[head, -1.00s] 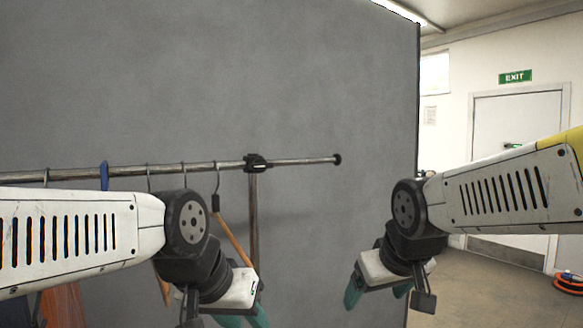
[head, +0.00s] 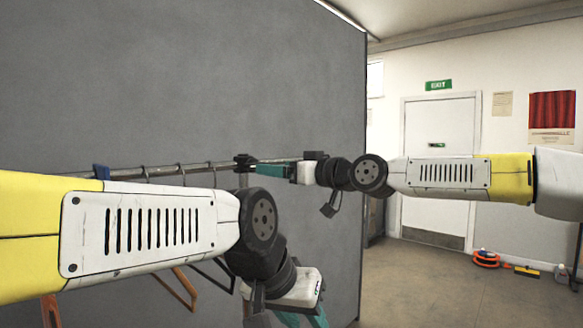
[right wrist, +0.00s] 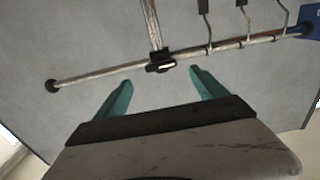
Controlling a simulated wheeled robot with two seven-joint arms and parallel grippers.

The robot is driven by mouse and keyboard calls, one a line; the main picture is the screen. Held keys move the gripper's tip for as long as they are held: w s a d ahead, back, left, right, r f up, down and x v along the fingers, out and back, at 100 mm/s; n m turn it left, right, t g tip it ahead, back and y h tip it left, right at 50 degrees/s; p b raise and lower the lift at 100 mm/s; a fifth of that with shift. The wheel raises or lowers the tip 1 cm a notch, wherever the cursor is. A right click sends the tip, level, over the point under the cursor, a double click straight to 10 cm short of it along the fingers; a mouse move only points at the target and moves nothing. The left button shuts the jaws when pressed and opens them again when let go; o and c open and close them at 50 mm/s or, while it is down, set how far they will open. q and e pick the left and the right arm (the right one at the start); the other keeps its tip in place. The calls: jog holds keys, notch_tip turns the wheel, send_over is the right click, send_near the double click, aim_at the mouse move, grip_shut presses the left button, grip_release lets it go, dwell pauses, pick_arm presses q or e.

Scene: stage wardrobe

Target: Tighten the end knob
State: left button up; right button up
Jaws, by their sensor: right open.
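The end knob (right wrist: 52,86) is a small black round cap on the free end of the metal rail (right wrist: 105,75), at the left of the right wrist view. In the head view I cannot make it out clearly behind my right gripper. My right gripper (right wrist: 160,78) is open and empty, its teal fingers pointing at the rail near the black clamp (right wrist: 160,67), with the knob off to one side. In the head view the right gripper (head: 262,171) points left beside the clamp. My left gripper (head: 302,320) hangs low, its fingertips cut off by the frame edge.
Several hangers (right wrist: 243,22) hang on the rail beyond the clamp, and a blue item (right wrist: 311,22) is farther along. A grey panel (head: 250,70) stands behind the rail. Open floor (head: 440,285) lies right, with an orange reel (head: 486,259) near the door (head: 440,165).

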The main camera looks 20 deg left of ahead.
aim_at(253, 165)
jog(key=x, duration=0.7)
jog(key=shift+a, duration=0.4)
jog(key=c, duration=1.4)
jog(key=shift+o, duration=0.2)
jog(key=shift+w+m, duration=0.1)
jog(key=shift+m, duration=8.8)
